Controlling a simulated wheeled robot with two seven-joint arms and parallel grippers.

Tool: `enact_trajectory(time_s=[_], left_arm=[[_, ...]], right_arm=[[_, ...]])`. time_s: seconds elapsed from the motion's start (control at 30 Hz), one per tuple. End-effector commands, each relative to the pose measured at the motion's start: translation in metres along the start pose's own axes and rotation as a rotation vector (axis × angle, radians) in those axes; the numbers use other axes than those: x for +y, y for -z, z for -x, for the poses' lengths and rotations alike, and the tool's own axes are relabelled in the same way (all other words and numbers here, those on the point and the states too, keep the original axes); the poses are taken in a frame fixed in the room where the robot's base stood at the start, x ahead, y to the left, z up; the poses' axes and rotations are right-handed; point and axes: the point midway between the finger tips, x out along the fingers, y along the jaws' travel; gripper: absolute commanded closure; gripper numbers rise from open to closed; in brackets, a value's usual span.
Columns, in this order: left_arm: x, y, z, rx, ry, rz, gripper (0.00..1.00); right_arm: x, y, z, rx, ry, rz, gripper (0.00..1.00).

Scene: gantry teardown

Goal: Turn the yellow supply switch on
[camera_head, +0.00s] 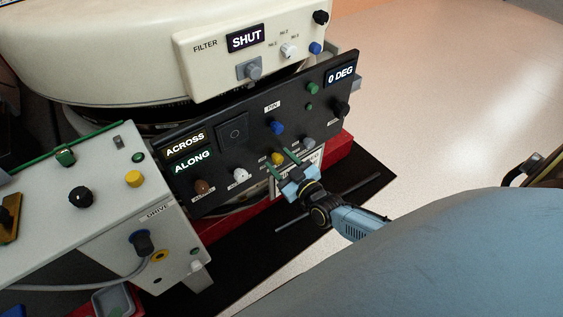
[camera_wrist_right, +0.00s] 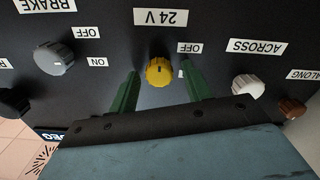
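The yellow supply switch (camera_head: 278,158) is a round knob low on the black panel. In the right wrist view, where the labels appear upside down, the yellow knob (camera_wrist_right: 159,71) sits by a "24 V" label (camera_wrist_right: 161,17), with an "OFF" label (camera_wrist_right: 189,48) to its right. My right gripper (camera_head: 282,164) is at the panel by the knob. In the wrist view its green fingers (camera_wrist_right: 160,76) are apart, one on each side of the knob, with visible gaps. I cannot tell the knob's setting. My left gripper is not in view.
Close to the yellow knob are a grey brake knob (camera_wrist_right: 54,58), a white "ACROSS" knob (camera_wrist_right: 247,87) and a blue knob (camera_head: 277,127). A "DRIVE" box (camera_head: 110,215) stands at the left. Open floor (camera_head: 450,100) lies to the right.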

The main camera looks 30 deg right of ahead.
Motion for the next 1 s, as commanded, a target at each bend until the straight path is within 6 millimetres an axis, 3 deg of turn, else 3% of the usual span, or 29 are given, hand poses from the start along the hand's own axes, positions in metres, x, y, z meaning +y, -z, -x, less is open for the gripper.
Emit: enact_trajectory(time_s=[0.03, 0.33, 0.67, 1.0], left_arm=[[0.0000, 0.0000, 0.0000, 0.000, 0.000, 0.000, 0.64], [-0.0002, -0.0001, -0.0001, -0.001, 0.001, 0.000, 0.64], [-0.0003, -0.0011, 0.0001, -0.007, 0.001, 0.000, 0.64], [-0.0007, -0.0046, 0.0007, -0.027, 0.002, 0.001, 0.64]], right_arm=[[-0.0001, 0.0000, 0.0001, 0.000, 0.000, 0.000, 0.58], [-0.0001, -0.0001, 0.0003, 0.000, 0.000, 0.000, 0.95], [0.0001, -0.0002, 0.0005, 0.000, 0.000, -0.053, 0.95], [0.0008, -0.0006, 0.0006, -0.001, 0.000, -0.297, 0.95]])
